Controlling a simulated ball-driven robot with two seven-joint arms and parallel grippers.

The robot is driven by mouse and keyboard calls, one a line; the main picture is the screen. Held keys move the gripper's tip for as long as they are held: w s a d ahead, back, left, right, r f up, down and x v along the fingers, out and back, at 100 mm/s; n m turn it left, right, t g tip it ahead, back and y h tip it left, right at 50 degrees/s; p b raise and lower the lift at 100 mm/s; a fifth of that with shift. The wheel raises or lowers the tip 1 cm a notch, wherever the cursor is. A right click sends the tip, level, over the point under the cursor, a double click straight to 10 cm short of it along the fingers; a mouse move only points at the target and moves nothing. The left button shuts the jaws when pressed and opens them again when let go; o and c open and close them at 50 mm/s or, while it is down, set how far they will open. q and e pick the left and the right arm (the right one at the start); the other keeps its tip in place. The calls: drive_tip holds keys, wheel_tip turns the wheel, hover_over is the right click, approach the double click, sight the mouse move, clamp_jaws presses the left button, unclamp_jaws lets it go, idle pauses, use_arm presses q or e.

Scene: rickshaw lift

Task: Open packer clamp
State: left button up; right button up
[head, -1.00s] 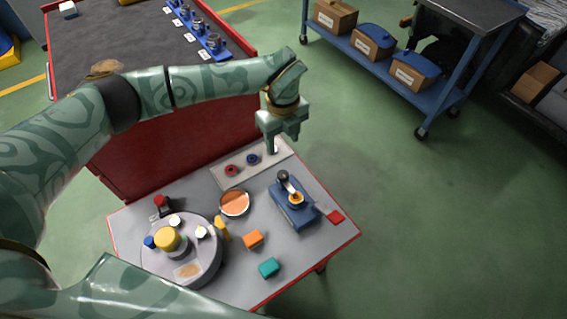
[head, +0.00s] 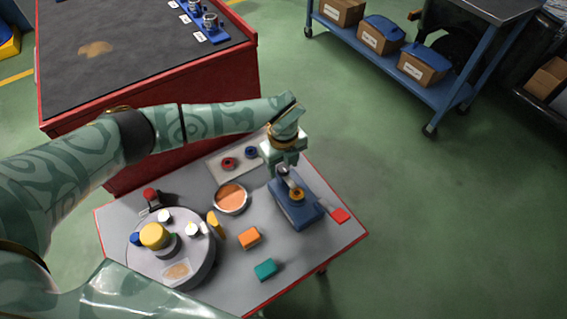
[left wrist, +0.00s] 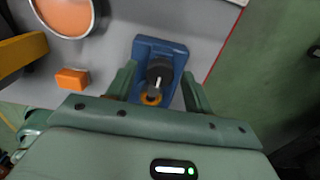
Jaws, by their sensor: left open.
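The packer clamp is a blue block (head: 299,211) with a dark-knobbed lever (head: 284,173) and an orange-yellow ring (head: 296,194) on top. It sits on the grey table near its right side. My left gripper (head: 286,166) is above the far end of the clamp, pointing down. In the left wrist view, the blue block (left wrist: 176,55) lies between my two open fingers (left wrist: 157,82), with the dark knob (left wrist: 159,69) near the middle. I cannot tell whether a finger touches the lever. My right gripper is not in view.
A round grey turntable (head: 200,262) with several parts is at the left. A red cabinet (head: 150,165) stands behind.

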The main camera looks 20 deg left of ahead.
use_arm(q)
drive_tip(key=c, duration=1)
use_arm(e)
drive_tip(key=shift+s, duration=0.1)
use_arm(q)
drive_tip(key=shift+r+m, duration=0.1)
drive_tip(key=shift+m, duration=0.2)
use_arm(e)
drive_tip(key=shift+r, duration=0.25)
use_arm(q)
drive_tip(key=shift+r+m+p, duration=0.1)
drive_tip(key=shift+m+p, duration=0.75)
drive_tip(key=shift+m, duration=0.05)
drive_tip(key=m+p, duration=0.1)
drive_tip(key=m, duration=0.2)
drive_tip(key=shift+m+p, duration=0.3)
drive_tip(key=m+p, duration=0.1)
drive_tip(key=m, duration=0.7)
drive_tip(key=shift+p, duration=0.35)
drive_tip(key=shift+f+m, duration=0.2)
drive_tip(key=shift+m, duration=1.7)
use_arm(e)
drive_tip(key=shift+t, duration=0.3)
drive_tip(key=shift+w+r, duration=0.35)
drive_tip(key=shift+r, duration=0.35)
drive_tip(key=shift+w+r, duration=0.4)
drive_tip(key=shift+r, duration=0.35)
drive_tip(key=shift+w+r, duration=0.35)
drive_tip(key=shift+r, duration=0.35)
